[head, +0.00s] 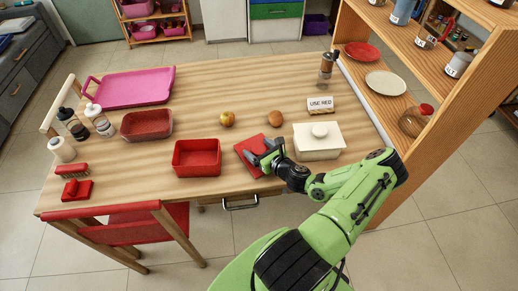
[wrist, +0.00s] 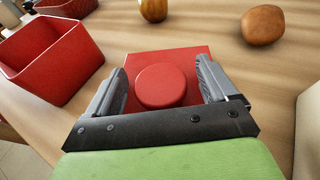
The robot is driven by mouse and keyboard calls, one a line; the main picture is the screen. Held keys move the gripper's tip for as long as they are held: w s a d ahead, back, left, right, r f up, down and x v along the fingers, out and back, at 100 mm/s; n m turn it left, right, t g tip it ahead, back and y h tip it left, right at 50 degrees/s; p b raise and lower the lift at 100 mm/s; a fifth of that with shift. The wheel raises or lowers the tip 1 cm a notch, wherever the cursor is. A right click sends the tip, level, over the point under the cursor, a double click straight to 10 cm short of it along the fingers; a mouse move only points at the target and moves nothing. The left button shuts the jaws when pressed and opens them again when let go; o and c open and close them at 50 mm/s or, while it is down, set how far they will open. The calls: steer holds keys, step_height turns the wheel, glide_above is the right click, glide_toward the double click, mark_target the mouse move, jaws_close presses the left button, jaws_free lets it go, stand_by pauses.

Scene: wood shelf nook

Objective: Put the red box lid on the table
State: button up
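The red box lid (head: 247,147) is a flat red square with a round red knob (wrist: 161,86). It appears to lie on the wooden table (head: 215,98) near the front edge, just right of the open red box (head: 197,158). My gripper (head: 268,153) is above the lid. In the wrist view my gripper's two fingers (wrist: 161,88) stand on either side of the knob, with a small gap showing at each side. The front part of the lid is hidden by my gripper.
A white lidded box (head: 318,143) stands close on the right. A brown egg-like object (head: 275,118) and a yellow-brown fruit (head: 227,119) lie behind. A dark red basket (head: 146,125) and pink tray (head: 133,87) are left. Bare table lies in the middle.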

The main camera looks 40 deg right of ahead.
steer(key=shift+r, duration=0.15)
steer(key=shift+s+r, duration=0.15)
steer(key=shift+s, duration=0.25)
steer(key=p+v, duration=0.1)
steer(key=v, duration=1)
steer(key=shift+w, duration=0.1)
steer(key=shift+a+r, duration=0.2)
steer(key=shift+a, duration=0.05)
steer(key=w+a+r+n+g+y, duration=0.1)
steer(key=a+r+n+g+y, duration=0.15)
steer(key=a+n, duration=0.4)
steer(key=a+r+n+g+y, duration=0.2)
steer(key=a+r+n+g, duration=0.15)
steer(key=n, duration=0.55)
steer(key=w+a+r+n+g+y, duration=0.1)
steer(key=a+r+n+g+y, duration=0.2)
steer(key=n, duration=0.4)
steer(key=s+a+r+n+h, duration=0.3)
steer(key=s+a+r+n, duration=0.2)
steer(key=r+n, duration=0.2)
steer(key=s+a+r+n+h, duration=0.3)
steer(key=s+a+r+n, duration=0.3)
steer(key=r, duration=0.6)
steer(key=shift+a+r+n, duration=0.25)
steer(key=shift+a+n, duration=0.05)
steer(key=shift+n, duration=0.55)
